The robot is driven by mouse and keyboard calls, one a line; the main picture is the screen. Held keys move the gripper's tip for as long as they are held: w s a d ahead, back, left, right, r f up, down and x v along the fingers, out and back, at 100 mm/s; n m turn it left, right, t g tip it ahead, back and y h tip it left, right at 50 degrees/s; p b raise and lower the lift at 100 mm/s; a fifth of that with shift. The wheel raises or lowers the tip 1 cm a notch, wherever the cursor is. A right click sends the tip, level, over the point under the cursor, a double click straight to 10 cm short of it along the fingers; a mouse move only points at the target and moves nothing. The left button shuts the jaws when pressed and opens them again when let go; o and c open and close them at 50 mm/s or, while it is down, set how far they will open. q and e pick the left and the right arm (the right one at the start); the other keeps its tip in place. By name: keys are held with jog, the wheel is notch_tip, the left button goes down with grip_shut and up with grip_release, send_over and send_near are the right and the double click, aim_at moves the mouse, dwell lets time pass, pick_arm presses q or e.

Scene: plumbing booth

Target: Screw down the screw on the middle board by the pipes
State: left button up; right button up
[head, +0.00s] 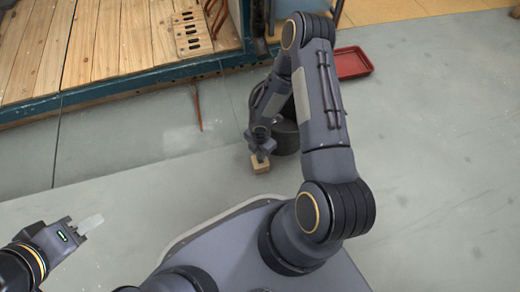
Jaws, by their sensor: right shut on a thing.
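My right gripper (262,155) is far out, low over the grey floor, at the end of my folded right arm. It is shut on a small tan block-like thing (260,165), whose lower part shows below the fingers. My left gripper (86,226) is at the lower left, over bare floor and far from the boards. Its pale fingertip shows, but its opening is not clear. Wooden boards (100,45) lie on a raised platform at the upper left. I cannot make out a screw or pipes on them.
The platform has a teal side edge (115,84). A thin red-orange stick (197,108) leans or lies below it. A red tray (352,63) is at the upper right. The floor at right is clear.

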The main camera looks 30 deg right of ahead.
jog(key=o, duration=1.2)
notch_tip(320, 180, up, 7)
jog(key=p, duration=0.4)
jog(key=shift+r, duration=0.45)
jog(key=shift+d+r, duration=0.1)
